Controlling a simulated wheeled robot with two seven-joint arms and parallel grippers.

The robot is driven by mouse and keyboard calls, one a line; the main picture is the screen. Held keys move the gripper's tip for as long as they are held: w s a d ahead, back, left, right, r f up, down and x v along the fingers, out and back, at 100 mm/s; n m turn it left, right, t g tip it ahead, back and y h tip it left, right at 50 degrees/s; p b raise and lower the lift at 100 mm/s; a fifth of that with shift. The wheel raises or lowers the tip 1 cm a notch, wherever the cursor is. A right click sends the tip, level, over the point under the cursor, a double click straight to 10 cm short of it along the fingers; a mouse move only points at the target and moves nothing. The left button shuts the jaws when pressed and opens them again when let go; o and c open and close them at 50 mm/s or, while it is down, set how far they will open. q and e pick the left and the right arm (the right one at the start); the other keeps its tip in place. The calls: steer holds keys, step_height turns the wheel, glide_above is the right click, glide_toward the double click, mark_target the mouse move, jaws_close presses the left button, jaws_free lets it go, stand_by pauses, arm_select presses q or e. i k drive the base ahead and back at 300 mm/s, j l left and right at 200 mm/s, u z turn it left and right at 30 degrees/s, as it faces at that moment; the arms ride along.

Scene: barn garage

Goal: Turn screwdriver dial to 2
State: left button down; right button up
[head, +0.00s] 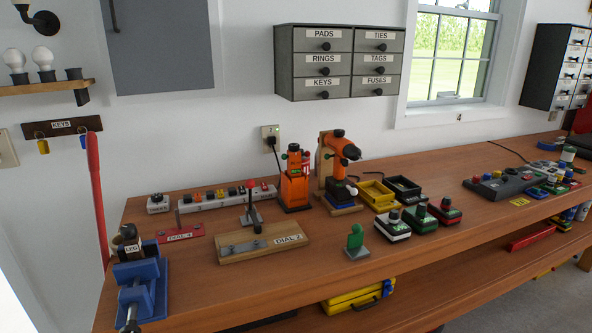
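An orange and black power drill (343,148) stands on a wooden stand on the workbench. An upright orange tool (295,180) with a black base stands just left of it. I cannot tell which of them is the screwdriver, and any dial setting on them is too small to read. A wooden board (236,256) with a metal strip carries a label that seems to read DIAL 2. Neither of my grippers is in view.
A blue vise (140,288) sits at the bench's left end. Power strips (212,196) lie along the wall. Small boxes with buttons (420,218) and a green upright piece (356,238) stand right of centre. The bench (300,285) is clear along its front edge.

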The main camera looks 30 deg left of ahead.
mark_target(291, 147)
steer(key=i+j+u, duration=0.1)
steer(key=i+u, duration=0.95)
steer(key=k, duration=0.1)
